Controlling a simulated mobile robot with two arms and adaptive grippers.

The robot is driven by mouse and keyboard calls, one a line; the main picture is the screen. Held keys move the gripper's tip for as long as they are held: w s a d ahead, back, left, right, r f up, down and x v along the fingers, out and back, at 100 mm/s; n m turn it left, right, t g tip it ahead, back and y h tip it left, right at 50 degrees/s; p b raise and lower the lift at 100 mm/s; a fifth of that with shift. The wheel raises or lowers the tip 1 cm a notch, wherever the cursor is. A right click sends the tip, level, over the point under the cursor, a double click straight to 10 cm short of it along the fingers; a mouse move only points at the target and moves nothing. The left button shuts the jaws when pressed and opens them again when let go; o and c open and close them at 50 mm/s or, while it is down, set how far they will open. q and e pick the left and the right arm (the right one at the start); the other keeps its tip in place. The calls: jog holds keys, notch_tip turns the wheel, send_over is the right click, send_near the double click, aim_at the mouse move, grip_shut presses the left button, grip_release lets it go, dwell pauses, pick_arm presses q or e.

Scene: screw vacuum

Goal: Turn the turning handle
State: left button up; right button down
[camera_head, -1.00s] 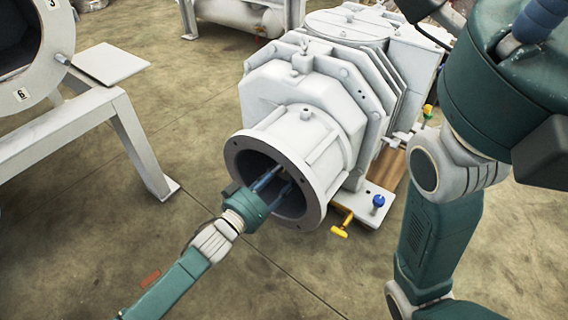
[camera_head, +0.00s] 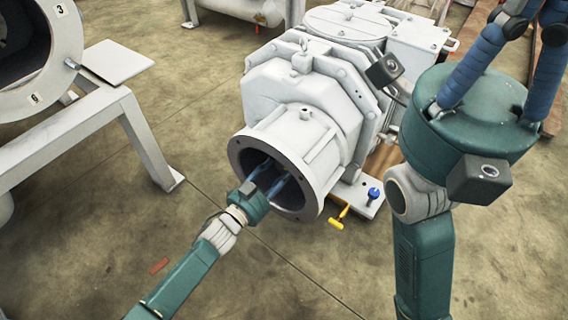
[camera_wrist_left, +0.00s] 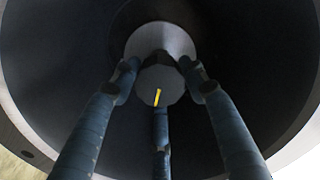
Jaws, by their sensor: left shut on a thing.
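The turning handle (camera_wrist_left: 172,90) is a grey round shaft end with a yellow mark, deep inside the dark round opening in the left wrist view. The opening belongs to the white flanged housing (camera_head: 318,150) of the screw vacuum machine; in the head view the handle is hidden inside. My left gripper (camera_head: 275,175) reaches into this opening from the lower left. Its three blue fingers close around the handle in the left wrist view (camera_wrist_left: 160,70). My right gripper (camera_head: 518,25) is empty at the top right, fingers pointing up and tips cut off by the frame.
A white frame (camera_head: 135,130) with a large round vessel stands at the left. A yellow handle (camera_head: 339,217) and a blue knob (camera_head: 374,194) sit low at the machine's base, right of the flange. The floor (camera_head: 285,290) in front is mostly clear.

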pick_arm(q)
jog(key=m, duration=0.5)
jog(key=shift+m, duration=0.3)
jog(key=m, duration=0.5)
jog(key=shift+d+m, duration=0.1)
jog(key=shift+m, duration=0.3)
jog(key=o, duration=1.2)
jog(key=v, duration=1.2)
